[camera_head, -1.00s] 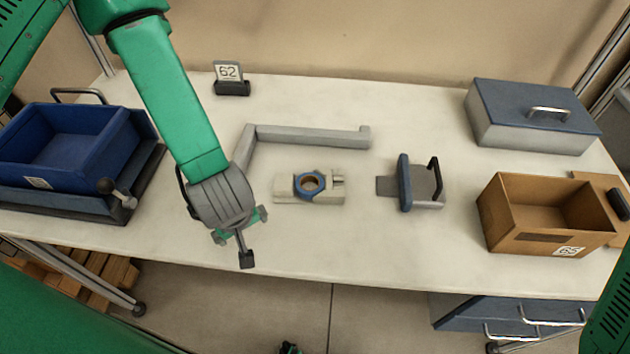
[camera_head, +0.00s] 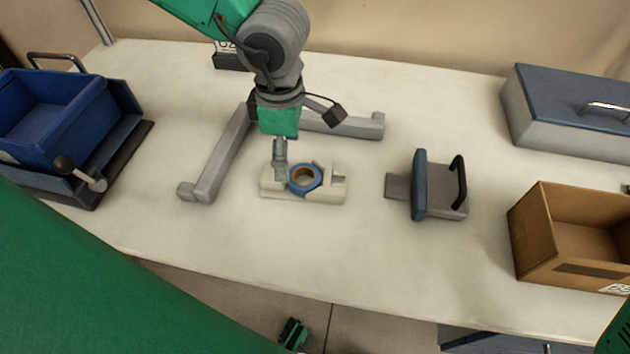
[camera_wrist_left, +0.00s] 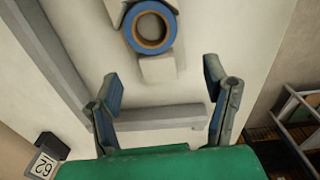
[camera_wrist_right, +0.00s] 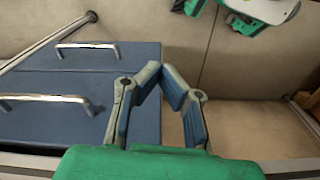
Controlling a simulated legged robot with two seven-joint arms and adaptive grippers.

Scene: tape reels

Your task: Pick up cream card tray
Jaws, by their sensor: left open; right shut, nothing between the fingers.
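The cream card tray (camera_head: 330,193) lies flat mid-table, with a blue-rimmed tape reel (camera_head: 305,179) with a tan core set in its middle. In the left wrist view the cream tray (camera_wrist_left: 159,69) and reel (camera_wrist_left: 151,27) show at the top, beyond the fingers. My left gripper (camera_head: 280,152) points down at the tray's left end. It is open and empty, its fingers spread apart in the wrist view. The head view does not clearly show whether its fingertips touch the tray. My right gripper (camera_wrist_right: 162,76) is shut and empty, near blue drawers below the table.
A grey angled bar (camera_head: 222,150) lies behind and left of the tray. A blue-and-grey holder (camera_head: 440,188) stands to its right, then a cardboard box (camera_head: 535,233) and a lidded grey case (camera_head: 570,110). A blue bin (camera_head: 50,115) sits left. Table in front is clear.

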